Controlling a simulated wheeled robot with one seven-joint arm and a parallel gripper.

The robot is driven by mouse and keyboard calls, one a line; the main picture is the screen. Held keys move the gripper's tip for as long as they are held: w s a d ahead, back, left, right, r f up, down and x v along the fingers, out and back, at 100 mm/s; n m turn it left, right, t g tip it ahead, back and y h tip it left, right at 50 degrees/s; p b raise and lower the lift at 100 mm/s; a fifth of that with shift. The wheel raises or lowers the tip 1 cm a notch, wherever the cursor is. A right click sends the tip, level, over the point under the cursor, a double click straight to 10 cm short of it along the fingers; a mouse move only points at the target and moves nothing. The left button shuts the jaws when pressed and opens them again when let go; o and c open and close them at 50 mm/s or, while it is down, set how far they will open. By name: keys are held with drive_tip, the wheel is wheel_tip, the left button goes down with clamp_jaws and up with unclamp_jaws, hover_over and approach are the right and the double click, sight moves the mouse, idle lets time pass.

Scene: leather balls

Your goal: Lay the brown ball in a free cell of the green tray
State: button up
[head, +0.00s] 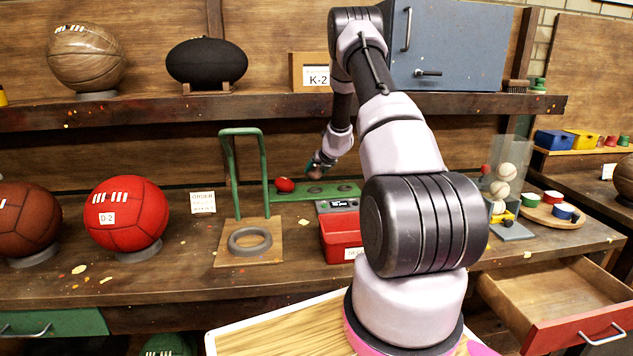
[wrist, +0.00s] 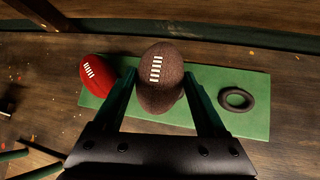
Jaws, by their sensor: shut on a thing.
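The brown ball (wrist: 160,68), with white laces, is held between the two green fingers of my gripper (wrist: 159,80) in the wrist view. In the head view my gripper (head: 321,163) is small and far off, with the brown ball (head: 314,174) at its tip, above the green tray (head: 300,196). The green tray (wrist: 246,124) lies under the ball in the wrist view. A red ball (wrist: 93,80) sits at the tray's left end, and a dark ring cell (wrist: 237,99) at its right end is empty. The ball and fingers hide the tray's middle in the wrist view.
A green hoop stand (head: 235,165) with a grey ring on its base stands left of the tray. A red bin (head: 342,238) is in front of the tray. A shelf (head: 200,109) runs above the bench. Several balls stand at right and left.

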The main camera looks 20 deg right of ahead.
drive_tip(key=shift+w+d+f, duration=0.1)
drive_tip(key=shift+w+f, duration=0.05)
drive_tip(key=shift+f, duration=2.1)
drive_tip(key=shift+f, duration=0.2)
drive_tip(key=o, duration=1.5)
drive_tip(key=shift+o, duration=0.2)
